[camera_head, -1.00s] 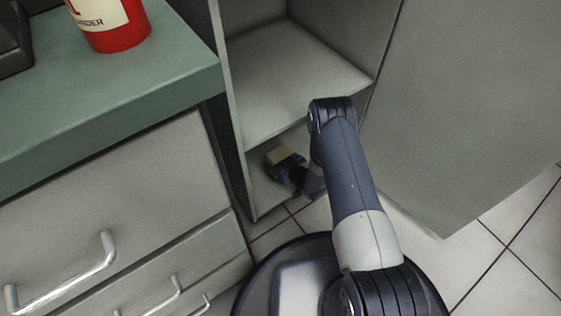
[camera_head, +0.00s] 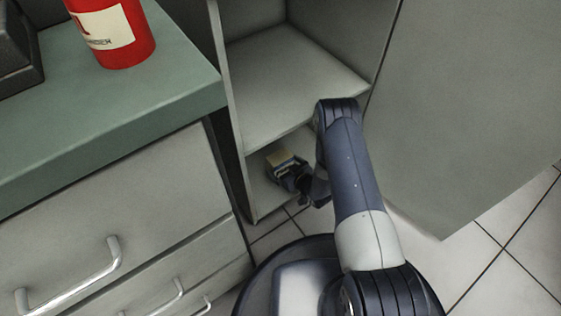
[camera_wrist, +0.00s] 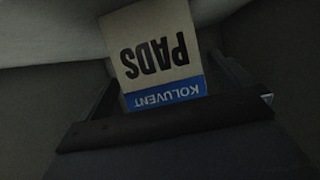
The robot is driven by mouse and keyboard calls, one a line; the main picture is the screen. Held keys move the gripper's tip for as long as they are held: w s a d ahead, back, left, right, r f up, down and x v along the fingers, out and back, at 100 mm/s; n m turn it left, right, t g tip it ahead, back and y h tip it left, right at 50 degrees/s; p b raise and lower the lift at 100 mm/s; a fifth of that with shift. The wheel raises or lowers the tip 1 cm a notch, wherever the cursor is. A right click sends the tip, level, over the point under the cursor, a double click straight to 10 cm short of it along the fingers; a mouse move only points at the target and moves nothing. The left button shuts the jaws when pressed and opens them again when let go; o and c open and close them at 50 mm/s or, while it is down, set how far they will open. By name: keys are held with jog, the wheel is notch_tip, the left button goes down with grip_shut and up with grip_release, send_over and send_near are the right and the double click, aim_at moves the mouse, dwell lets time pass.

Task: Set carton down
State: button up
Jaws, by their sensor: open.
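The carton (camera_head: 279,158) is a small beige box inside the lower compartment of the open cabinet. In the wrist view the carton (camera_wrist: 155,50) shows upside-down "PADS" lettering and a blue "KOLUVENT" band. My gripper (camera_head: 291,175) reaches into that compartment from the right, close against the carton. In the wrist view the open jaws (camera_wrist: 165,84) lie to either side of the carton's lower part, with dark gaps visible beside it. The carton's underside is hidden, so its contact with the compartment floor cannot be told.
A shelf (camera_head: 290,88) lies just above the carton and my gripper. The cabinet's side wall (camera_head: 232,130) is at left, and the open door (camera_head: 460,110) is at right. A red bottle (camera_head: 122,42) stands on the green counter (camera_head: 110,120).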

jog(key=p+v, duration=0.2)
jog(key=v, duration=0.6)
jog(key=shift+s+d+p, duration=0.2)
jog(key=shift+p, duration=0.15)
jog(key=shift+r, duration=0.1)
jog(key=shift+c, duration=0.2)
dwell(0.5)
